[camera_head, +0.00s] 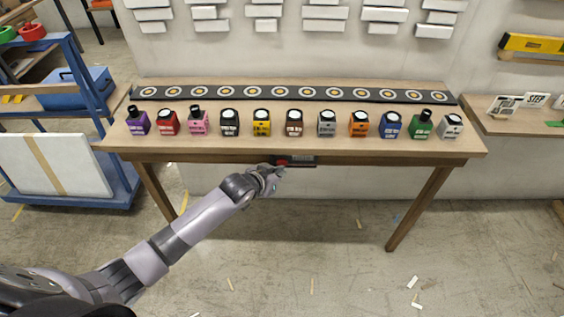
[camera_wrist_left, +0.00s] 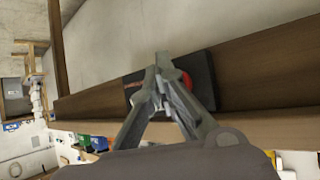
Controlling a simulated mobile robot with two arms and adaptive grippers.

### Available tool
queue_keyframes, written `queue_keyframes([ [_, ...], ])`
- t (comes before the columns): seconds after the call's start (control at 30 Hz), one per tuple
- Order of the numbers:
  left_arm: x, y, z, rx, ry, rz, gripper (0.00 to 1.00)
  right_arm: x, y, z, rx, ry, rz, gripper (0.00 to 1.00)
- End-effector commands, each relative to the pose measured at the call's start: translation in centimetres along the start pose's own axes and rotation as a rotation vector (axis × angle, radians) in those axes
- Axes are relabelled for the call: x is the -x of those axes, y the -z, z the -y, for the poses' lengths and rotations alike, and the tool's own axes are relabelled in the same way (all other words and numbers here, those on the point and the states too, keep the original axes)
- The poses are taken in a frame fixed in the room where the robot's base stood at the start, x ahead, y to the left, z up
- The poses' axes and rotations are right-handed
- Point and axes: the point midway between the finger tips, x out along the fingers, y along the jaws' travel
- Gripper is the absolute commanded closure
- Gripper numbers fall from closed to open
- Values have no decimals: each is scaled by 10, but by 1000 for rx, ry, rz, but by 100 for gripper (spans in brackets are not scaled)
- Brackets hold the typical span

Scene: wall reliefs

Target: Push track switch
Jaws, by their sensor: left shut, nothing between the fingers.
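The track switch is a dark box (camera_head: 303,160) with a red button (camera_head: 283,162), fixed to the front edge of the wooden table, below the tabletop. In the left wrist view the box (camera_wrist_left: 203,72) is black, and part of the red button (camera_wrist_left: 187,80) shows behind my fingers. My left gripper (camera_head: 276,172) is shut and empty, with its fingertips right at the switch. In the left wrist view its fingertips (camera_wrist_left: 164,64) overlap the box beside the button. I cannot tell whether they touch it. My right gripper is not in view.
The table (camera_head: 300,142) holds a row of several coloured bottles and a black strip (camera_head: 295,93) with ringed circles behind them. White blocks hang on the wall. A blue cart (camera_head: 75,190) stands at the left, a shelf (camera_head: 505,123) at the right. The floor in front is open.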

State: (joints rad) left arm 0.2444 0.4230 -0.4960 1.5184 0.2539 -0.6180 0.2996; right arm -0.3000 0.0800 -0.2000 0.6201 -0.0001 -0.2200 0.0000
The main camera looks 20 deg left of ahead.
Motion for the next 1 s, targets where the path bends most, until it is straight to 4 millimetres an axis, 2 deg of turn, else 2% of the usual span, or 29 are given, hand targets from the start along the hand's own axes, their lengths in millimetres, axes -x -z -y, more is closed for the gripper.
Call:
queue_keyframes([
  [0.23, 1, 0, -1, 1, 0, 0, 100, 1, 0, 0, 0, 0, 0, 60],
  [0.7, 33, -21, -23, 3, -1, 2, 100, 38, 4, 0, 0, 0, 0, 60],
  [1.0, 42, -30, -30, 1, 0, 0, 100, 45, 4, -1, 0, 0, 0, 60],
])
